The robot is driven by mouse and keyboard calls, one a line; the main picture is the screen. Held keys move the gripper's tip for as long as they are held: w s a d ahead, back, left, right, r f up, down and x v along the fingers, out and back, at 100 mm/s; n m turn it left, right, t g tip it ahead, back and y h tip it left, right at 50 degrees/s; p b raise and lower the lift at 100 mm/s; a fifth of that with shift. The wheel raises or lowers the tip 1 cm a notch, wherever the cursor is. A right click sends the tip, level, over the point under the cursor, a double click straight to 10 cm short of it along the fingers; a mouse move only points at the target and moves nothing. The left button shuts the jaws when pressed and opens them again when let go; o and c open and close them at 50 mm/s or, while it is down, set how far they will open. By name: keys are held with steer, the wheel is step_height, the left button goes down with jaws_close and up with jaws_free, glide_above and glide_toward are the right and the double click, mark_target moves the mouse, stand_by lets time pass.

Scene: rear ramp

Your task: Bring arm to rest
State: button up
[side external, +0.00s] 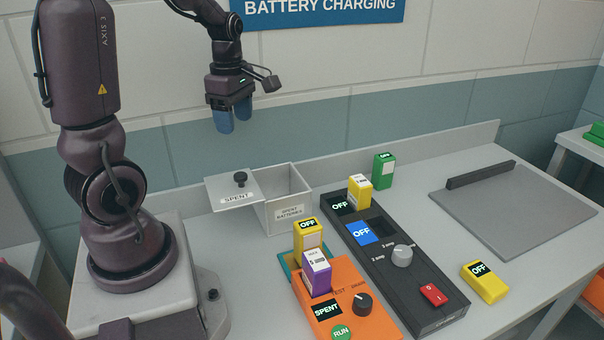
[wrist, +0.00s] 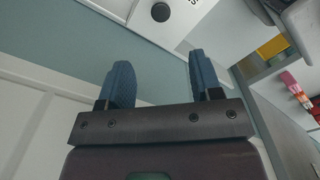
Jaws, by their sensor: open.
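My gripper (side external: 233,118) is raised in front of the wall, above and a little behind the spent batteries box. Its blue fingers are apart and empty, pointing down. In the wrist view the gripper (wrist: 163,88) also shows a clear gap between the two fingertips. My arm stands on the left of the bench and bends over from above; its upper part runs out of the side view.
The spent batteries box (side external: 289,213) has its lid (side external: 236,189) slid to the left. An orange tester (side external: 345,298) holds a purple battery (side external: 317,272); a yellow one (side external: 309,236) stands behind. A black charger (side external: 420,287) holds another yellow battery (side external: 359,191). A yellow battery (side external: 485,282) lies right; a green one (side external: 383,170) stands behind.

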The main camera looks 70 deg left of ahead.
steer(key=s+d+r+m+t, duration=0.1)
steer(key=d+r+m, duration=0.3)
steer(key=d+m, duration=0.6)
steer(key=d+r+m+t, duration=0.4)
steer(key=d+m, duration=0.7)
steer(key=m, duration=0.6)
steer(key=shift+s+d+r+t, duration=0.3)
steer(key=shift+s+r, duration=0.05)
steer(key=shift+r, duration=0.4)
